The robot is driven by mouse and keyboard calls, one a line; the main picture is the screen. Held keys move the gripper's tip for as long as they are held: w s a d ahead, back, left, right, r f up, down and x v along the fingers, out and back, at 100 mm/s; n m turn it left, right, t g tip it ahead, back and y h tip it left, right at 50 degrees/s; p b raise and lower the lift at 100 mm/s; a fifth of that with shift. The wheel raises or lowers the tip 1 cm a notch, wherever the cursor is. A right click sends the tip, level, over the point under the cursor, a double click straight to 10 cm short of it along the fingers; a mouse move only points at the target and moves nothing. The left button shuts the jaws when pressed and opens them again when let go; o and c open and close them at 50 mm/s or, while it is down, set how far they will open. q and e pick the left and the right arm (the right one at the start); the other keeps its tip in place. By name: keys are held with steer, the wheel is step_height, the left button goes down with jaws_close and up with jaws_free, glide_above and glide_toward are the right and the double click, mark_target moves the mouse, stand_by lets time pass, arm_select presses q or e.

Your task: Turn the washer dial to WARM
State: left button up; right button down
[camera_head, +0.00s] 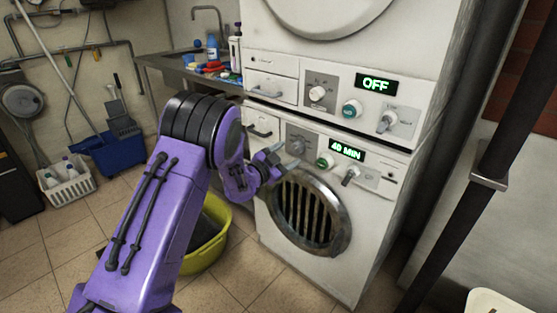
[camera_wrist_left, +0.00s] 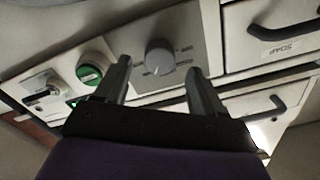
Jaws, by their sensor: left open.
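The washer (camera_head: 360,240) is the lower white machine, with a round barred door and a green display reading 40 MIN. Its grey dial (camera_head: 296,147) is on a grey panel at the upper left of its front. In the left wrist view the dial (camera_wrist_left: 160,57) has a light pointer mark towards its lower edge; the small labels around it are too blurred to read. My left gripper (camera_head: 290,156) is open and empty in front of the panel. In the wrist view its fingers (camera_wrist_left: 158,68) appear on either side of the dial; I cannot tell if they touch it. My right gripper is out of view.
A green button (camera_wrist_left: 90,70) and a switch (camera_head: 350,175) are beside the dial. A drawer handle (camera_wrist_left: 265,105) is on its other side. The upper machine (camera_head: 430,60) reads OFF and has similar controls. A yellow tub (camera_head: 213,240) stands on the floor below my arm.

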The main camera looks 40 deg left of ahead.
arm_select(q)
steer(key=s, duration=0.6)
steer(key=shift+s+a, duration=0.25)
